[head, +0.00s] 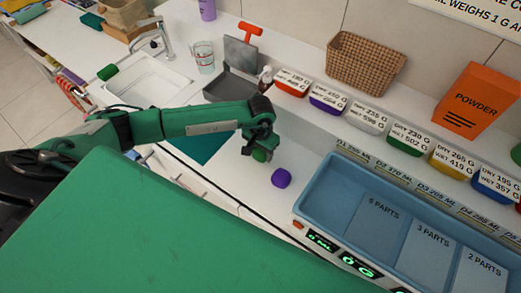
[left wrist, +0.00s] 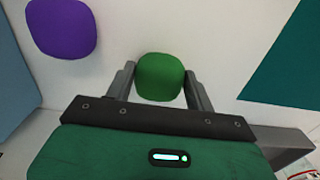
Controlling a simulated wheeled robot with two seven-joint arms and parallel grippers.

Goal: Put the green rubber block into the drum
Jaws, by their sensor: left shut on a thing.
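The green rubber block (left wrist: 159,78) sits between the two fingers of my left gripper (left wrist: 159,72) in the left wrist view, with a finger against each side. In the head view the left gripper (head: 258,148) points down over the white counter, and the green block (head: 260,156) shows at its fingertips. I cannot tell whether the block touches the counter. A purple block (head: 281,178) lies on the counter just right of the gripper; it also shows in the left wrist view (left wrist: 61,27). I cannot make out a drum for certain. My right gripper is not in view.
A blue tray (head: 318,210) with marked parts stands to the right. A grey box (head: 228,89) with an upright plate and orange handle is behind the gripper. Labelled bins, a wicker basket (head: 366,63) and an orange powder box (head: 476,100) line the back. A sink (head: 150,82) is left.

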